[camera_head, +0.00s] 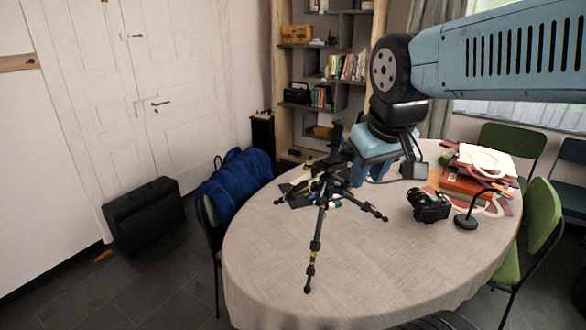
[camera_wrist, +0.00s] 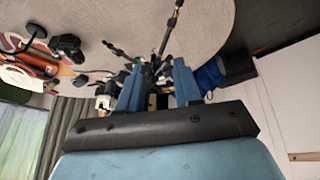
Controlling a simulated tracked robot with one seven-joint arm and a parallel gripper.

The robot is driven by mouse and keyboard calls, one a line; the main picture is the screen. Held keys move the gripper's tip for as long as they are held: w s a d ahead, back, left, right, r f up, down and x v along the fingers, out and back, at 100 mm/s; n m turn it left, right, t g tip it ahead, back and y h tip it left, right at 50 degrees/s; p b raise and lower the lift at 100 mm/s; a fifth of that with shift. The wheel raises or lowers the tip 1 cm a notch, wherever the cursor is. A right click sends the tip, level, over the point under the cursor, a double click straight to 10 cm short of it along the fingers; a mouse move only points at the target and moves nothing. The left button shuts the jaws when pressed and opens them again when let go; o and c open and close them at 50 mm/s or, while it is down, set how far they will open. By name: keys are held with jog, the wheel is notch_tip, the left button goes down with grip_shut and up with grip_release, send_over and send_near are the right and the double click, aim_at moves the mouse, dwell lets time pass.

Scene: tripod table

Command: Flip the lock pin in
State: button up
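A black tripod (camera_head: 318,215) stands with splayed legs on the table. Its dark hub and upright part are just left of my gripper (camera_head: 368,174). The tripod also shows upside down in the wrist view (camera_wrist: 168,38), beyond the fingertips. My gripper's two blue fingers (camera_wrist: 158,72) are apart, with a gap between them and dark tripod parts seen behind and between them. I cannot tell whether a finger touches the tripod. The lock pin is too small or hidden to make out.
The table (camera_head: 265,245) has a pale cloth, clear at the front left. A camera (camera_head: 429,206), a black lamp (camera_head: 468,212) and red boxes or books (camera_head: 465,183) are on the right. Small items lie around the tripod.

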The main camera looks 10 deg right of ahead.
jog(key=w+n, duration=0.1)
jog(key=w+n+g, duration=0.1)
jog(key=w+n, duration=0.1)
jog(key=w+a+n+h, duration=0.1)
jog(key=w, duration=0.1)
jog(key=shift+w+f+g, duration=0.15)
jog(key=shift+g, duration=0.15)
grip_shut()
jog(key=w+a+f+n+h, duration=0.3)
jog(key=w+a+n, duration=0.5)
jog(key=w, duration=0.2)
jog(key=w+a+f+n+h, duration=0.4)
jog(key=w+a+n, duration=0.4)
jog(key=w, duration=0.2)
jog(key=shift+a+n+h, duration=0.25)
jog(key=shift+n+h, duration=0.05)
jog(key=shift+n, duration=0.1)
